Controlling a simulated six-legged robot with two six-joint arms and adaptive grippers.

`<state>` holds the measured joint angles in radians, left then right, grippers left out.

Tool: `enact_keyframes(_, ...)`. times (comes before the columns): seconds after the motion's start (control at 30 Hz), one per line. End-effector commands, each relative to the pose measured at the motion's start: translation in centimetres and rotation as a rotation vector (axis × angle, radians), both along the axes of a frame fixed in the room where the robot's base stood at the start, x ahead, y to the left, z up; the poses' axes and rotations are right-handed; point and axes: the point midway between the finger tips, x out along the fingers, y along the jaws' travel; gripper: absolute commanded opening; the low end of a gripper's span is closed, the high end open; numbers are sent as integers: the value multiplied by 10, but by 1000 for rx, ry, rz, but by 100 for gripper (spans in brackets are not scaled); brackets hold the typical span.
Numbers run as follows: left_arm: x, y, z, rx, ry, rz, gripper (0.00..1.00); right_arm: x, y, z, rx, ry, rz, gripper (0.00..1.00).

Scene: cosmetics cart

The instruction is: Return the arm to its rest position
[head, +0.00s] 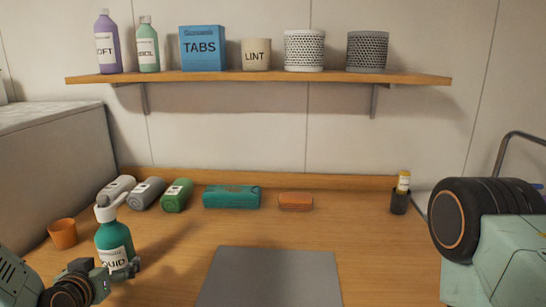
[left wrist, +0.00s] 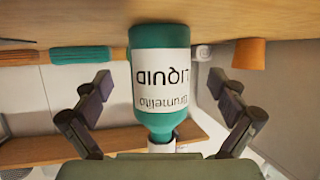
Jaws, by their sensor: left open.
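The teal pump bottle with a white label and white pump top (head: 113,235) stands upright at the left front of the wooden table. In the left wrist view the bottle (left wrist: 160,35) appears upside down, between the two fingers. My left gripper (head: 112,271) is in front of the bottle at the lower left; in the wrist view (left wrist: 158,82) its fingers are spread wide with a gap on each side of the bottle. Part of the bottle's lower front is hidden behind the gripper in the head view. My right gripper is not in view.
An orange cup (head: 63,234) stands left of the bottle. A grey mat (head: 270,280) is at front centre. A loaded shelf (head: 260,77) hangs above.

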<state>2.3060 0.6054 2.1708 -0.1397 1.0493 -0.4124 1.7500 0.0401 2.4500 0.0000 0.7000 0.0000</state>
Motion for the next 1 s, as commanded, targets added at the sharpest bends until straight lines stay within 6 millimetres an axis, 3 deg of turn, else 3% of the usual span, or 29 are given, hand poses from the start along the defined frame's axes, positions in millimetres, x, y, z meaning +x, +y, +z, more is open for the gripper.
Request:
enact_keyframes(0.17,26,4,-11,4,0,-2,96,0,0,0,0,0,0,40)
enact_keyframes(0.7,27,4,55,1,-1,14,96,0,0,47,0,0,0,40)
enact_keyframes(1.0,26,4,74,2,1,20,96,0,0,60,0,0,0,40)
